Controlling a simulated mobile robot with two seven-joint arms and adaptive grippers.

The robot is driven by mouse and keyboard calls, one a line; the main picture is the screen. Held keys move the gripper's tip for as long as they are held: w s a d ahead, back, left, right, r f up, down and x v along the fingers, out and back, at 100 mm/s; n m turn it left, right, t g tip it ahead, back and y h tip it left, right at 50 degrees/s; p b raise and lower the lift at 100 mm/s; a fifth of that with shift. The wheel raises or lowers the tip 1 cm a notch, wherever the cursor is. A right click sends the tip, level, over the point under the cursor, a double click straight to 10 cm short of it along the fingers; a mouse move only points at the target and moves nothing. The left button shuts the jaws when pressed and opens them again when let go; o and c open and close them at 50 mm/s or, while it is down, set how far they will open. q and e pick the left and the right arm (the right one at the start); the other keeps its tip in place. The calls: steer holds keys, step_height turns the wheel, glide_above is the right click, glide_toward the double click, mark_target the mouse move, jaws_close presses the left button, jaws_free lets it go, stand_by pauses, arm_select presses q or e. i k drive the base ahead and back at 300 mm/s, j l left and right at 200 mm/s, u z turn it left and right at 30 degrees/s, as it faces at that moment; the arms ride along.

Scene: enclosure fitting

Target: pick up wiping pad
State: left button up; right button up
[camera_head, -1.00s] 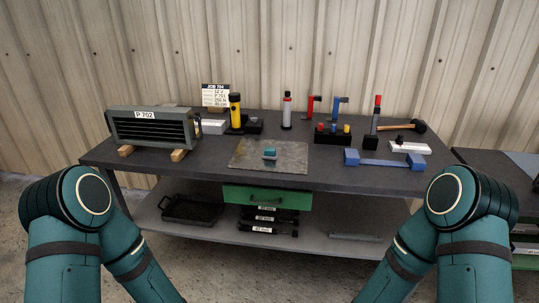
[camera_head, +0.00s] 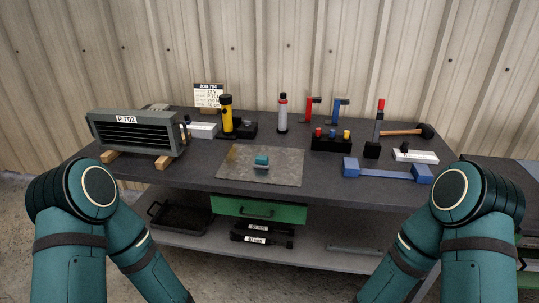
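A small teal block with a pale lower edge (camera_head: 262,161), which looks like the wiping pad, sits on a flat grey-brown plate (camera_head: 235,172) near the middle of the workbench. Nothing touches the pad from above. My two teal arms come in at the lower left and lower right, in front of the bench. Both forearms run down out of the picture, so neither gripper shows.
The dark workbench (camera_head: 330,183) holds a grey P 702 enclosure (camera_head: 135,132) on wooden blocks, a yellow flashlight (camera_head: 227,116), a red-and-grey bottle (camera_head: 282,115), a blue bar tool (camera_head: 385,172) and a hammer (camera_head: 405,131). A green drawer (camera_head: 258,208) hangs below the front edge.

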mark_target(261, 162)
steer(key=i+l+u, duration=0.25)
steer(key=i+l, duration=0.55)
steer(key=i, duration=0.05)
